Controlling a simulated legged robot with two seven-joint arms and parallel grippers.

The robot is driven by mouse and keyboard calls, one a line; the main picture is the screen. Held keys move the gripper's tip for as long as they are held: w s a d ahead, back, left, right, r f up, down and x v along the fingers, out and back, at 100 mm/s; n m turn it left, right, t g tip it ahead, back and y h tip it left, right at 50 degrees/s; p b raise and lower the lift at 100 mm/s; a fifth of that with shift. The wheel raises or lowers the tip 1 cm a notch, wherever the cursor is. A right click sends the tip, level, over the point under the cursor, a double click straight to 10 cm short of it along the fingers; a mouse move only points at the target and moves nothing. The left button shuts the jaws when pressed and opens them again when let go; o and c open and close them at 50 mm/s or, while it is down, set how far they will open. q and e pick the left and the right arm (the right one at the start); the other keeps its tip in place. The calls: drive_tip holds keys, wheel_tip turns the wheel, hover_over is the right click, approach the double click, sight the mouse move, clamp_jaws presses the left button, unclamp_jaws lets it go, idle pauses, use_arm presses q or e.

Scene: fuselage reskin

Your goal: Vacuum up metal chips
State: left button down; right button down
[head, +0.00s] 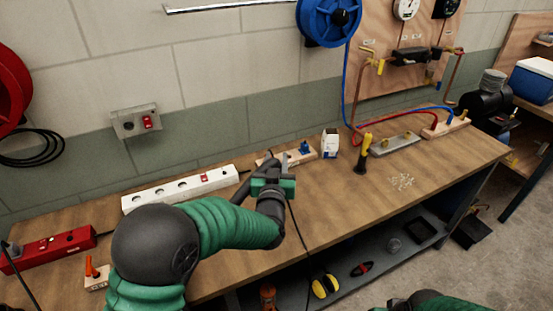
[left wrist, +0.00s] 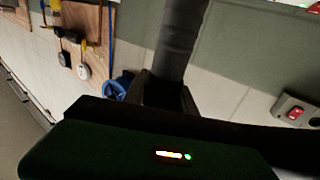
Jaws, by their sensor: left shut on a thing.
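A small scatter of pale metal chips (head: 402,182) lies on the right part of the wooden workbench (head: 340,205). My left gripper (head: 268,168) is over the middle of the bench, well to the left of the chips. It is shut on a dark grey cylindrical tube (left wrist: 182,40), which stands up between its fingers in the left wrist view. In the head view the wrist and gripper mostly hide that tube, and I cannot tell what its far end is like. Part of my right arm shows at the bottom right edge; its gripper is out of view.
A yellow-handled tool (head: 363,152) stands upright left of the chips, near a white carton (head: 331,143) and a grey plate (head: 395,144). A white power strip (head: 180,188) lies along the back left. A thin dark cable crosses the bench's front edge. The front right bench top is clear.

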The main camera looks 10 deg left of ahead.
use_arm(q)
drive_tip(key=shift+s+f+b, duration=0.25)
drive_tip(key=shift+f+b, duration=0.25)
drive_tip(key=shift+f, duration=0.2)
drive_tip(key=shift+s+a+f, duration=1.5)
drive_tip(key=shift+s+a, duration=2)
drive_tip(key=shift+s, duration=0.85)
drive_tip(key=shift+w+d+b, duration=0.65)
drive_tip(key=shift+w+d, duration=2.3)
drive_tip(key=shift+d, duration=1.6)
drive_tip(key=shift+r+p, duration=2.75)
drive_tip(key=shift+r, duration=1.1)
